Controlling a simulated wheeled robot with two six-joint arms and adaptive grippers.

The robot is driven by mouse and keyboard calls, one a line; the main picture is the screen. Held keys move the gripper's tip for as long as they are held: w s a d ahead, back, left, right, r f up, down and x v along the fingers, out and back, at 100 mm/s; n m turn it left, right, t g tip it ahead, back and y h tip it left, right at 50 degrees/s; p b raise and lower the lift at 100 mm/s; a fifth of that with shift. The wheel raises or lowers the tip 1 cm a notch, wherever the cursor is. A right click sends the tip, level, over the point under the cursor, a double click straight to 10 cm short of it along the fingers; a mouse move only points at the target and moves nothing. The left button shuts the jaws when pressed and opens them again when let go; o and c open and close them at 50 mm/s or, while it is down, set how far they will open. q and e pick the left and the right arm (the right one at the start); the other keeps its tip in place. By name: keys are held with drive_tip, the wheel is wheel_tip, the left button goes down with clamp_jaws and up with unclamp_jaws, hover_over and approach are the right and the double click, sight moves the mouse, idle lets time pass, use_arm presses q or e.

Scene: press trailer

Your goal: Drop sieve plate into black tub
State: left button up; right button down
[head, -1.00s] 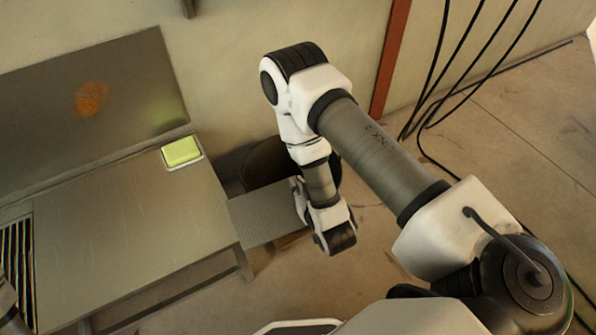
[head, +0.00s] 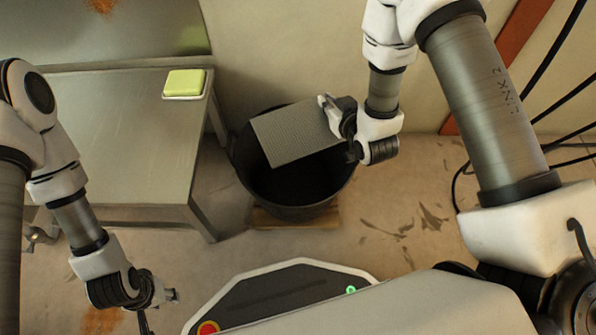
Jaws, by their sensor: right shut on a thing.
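The sieve plate (head: 292,134) is a grey, finely perforated rectangle. My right gripper (head: 338,118) is shut on its right end and holds it over the opening of the black tub (head: 303,212). The plate covers part of the tub's rear opening in the head view; its height above the rim is hard to judge. My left gripper (head: 160,306) is at the lower left, away from the plate and tub. Its fingers are small and partly turned away, so its opening is unclear.
A metal table (head: 130,135) stands left of the tub, with a yellow-green block (head: 184,83) at its back right corner. A wooden base (head: 262,219) lies under the tub. Black cables (head: 560,75) hang at right.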

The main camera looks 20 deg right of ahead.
wheel_tip(320, 180, down, 4)
drive_tip(key=b, duration=0.3)
drive_tip(key=shift+r, duration=0.1)
drive_tip(key=c, duration=1.2)
unclamp_jaws()
drive_tip(key=v, duration=0.7)
drive_tip(key=shift+s, duration=0.3)
